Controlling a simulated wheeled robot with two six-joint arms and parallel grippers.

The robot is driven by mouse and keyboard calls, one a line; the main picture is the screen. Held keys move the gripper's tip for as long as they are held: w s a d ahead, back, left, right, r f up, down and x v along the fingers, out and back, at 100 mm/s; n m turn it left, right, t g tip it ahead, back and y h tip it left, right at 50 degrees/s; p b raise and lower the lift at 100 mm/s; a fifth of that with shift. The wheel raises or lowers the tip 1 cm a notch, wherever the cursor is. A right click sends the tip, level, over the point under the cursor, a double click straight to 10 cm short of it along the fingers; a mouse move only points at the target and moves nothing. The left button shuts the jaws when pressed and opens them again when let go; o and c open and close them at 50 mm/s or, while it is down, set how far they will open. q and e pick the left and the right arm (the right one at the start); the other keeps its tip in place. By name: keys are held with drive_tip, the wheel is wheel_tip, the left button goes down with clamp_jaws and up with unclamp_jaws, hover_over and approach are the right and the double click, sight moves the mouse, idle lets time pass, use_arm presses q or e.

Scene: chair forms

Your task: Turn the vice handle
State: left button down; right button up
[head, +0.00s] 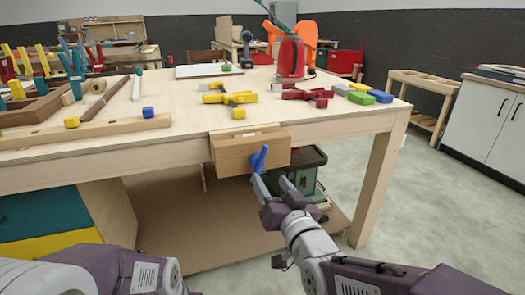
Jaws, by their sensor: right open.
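A wooden vice (230,155) is fixed to the front edge of the wooden workbench (352,122). Its blue handle (259,158) sticks out from the front of the vice jaw, tilted a little. My right gripper (274,184) is open just below and to the right of the handle, its fingers pointing up toward it. I cannot tell whether a fingertip touches the handle. My left arm (90,272) shows at the bottom left, and its gripper is not clearly visible.
Yellow clamps (232,98), red clamps (305,95) and coloured blocks (360,98) lie on the bench top. A red tool (290,58) stands behind them. A green and black box (305,168) sits under the bench behind my right gripper.

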sight(261, 167)
drive_tip(key=x, duration=0.2)
drive_tip(key=b+x, duration=0.1)
drive_tip(key=x, duration=0.2)
drive_tip(key=b+x, duration=0.1)
drive_tip(key=x, duration=0.2)
drive_tip(key=shift+f, duration=0.35)
drive_tip(key=shift+w+a+r+b, duration=0.15)
drive_tip(key=shift+w+b, duration=0.15)
drive_tip(key=shift+w, duration=0.25)
drive_tip(key=c, duration=1.2)
drive_tip(key=shift+f+m+b, duration=0.25)
drive_tip(key=shift+m+b, duration=0.6)
drive_tip(key=shift+m, duration=0.15)
clamp_jaws()
drive_tip(key=shift+m+b, duration=0.3)
drive_tip(key=shift+m, duration=0.3)
drive_tip(key=shift+r+m, duration=0.15)
drive_tip(key=shift+m, duration=0.25)
